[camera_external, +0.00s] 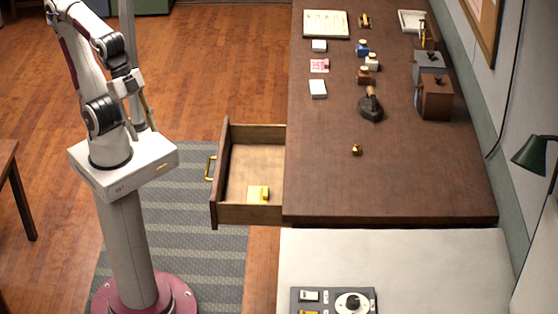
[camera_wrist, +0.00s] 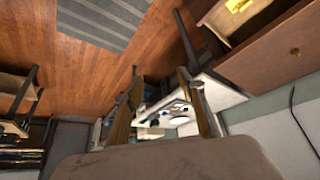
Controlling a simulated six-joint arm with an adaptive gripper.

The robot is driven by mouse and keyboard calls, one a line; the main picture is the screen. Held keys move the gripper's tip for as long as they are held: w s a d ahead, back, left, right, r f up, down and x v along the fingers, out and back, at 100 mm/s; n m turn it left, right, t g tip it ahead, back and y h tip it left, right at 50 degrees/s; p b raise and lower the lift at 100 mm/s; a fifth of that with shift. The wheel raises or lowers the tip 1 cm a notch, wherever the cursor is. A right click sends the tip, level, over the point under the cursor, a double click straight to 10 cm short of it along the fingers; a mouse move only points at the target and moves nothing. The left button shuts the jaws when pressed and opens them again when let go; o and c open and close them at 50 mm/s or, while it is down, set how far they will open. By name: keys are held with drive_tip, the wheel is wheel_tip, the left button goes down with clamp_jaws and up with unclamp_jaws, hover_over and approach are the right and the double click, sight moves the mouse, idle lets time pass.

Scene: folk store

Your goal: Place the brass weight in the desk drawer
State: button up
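The small brass weight (camera_external: 357,150) stands on the bare front part of the dark wooden desk (camera_external: 420,180). The desk drawer (camera_external: 248,213) is pulled out at the desk's left side, with a brass handle on its front. A small round spot on the brown surface in the wrist view cannot be identified for certain.
A dark iron-like object (camera_external: 371,106), several small bottles, paper pads and a brown wooden box (camera_external: 435,97) stand farther back on the desk. A green lamp (camera_external: 535,154) is at the right. The desk around the weight is clear. A grey control panel (camera_external: 333,302) sits in front.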

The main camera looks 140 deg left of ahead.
drive_tip(key=w+a+r+n+t+y, duration=0.1)
drive_tip(key=w+a+r+n+y, duration=0.15)
drive_tip(key=w+a, duration=1.05)
drive_tip(key=w+a+f+n+t+y, duration=0.15)
drive_tip(key=w+a+f, duration=0.25)
drive_tip(key=w+a, duration=0.85)
drive_tip(key=n+y, duration=0.4)
drive_tip(key=n, duration=0.1)
approach(357, 149)
drive_tip(key=shift+w+a+f, duration=0.15)
drive_tip(key=shift+a+f, duration=0.15)
drive_tip(key=shift+a, duration=0.15)
drive_tip(key=shift+w+a+f, duration=0.15)
drive_tip(key=shift+a+f, duration=0.15)
drive_tip(key=shift+a, duration=0.2)
drive_tip(key=shift+x, duration=1.25)
drive_tip(key=shift+w, duration=0.1)
